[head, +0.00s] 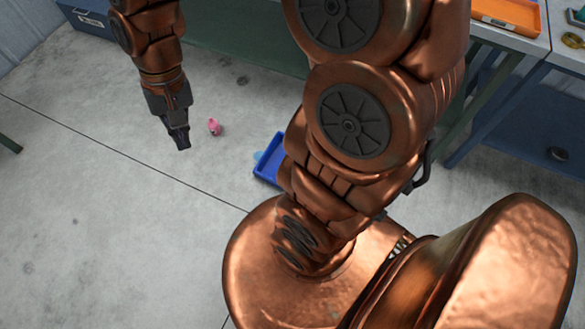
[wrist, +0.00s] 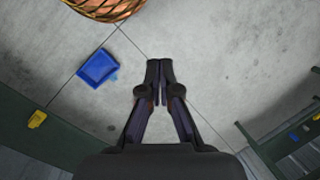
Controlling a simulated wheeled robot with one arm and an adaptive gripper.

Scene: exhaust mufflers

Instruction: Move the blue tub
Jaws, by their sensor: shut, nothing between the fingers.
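The blue tub (head: 269,158) is a shallow open tray on the concrete floor, partly hidden behind my arm in the head view. It also shows whole in the wrist view (wrist: 98,68), to the left of my gripper. A small light-blue thing shows at its edge. My gripper (head: 182,146) points down above the floor to the left of the tub, well apart from it. In the wrist view the fingertips (wrist: 159,64) are together with nothing between them.
A small pink object (head: 214,127) lies on the floor between my gripper and the tub. A green-framed bench (head: 245,45) stands behind. An orange tray (head: 508,14) is on a table at the top right.

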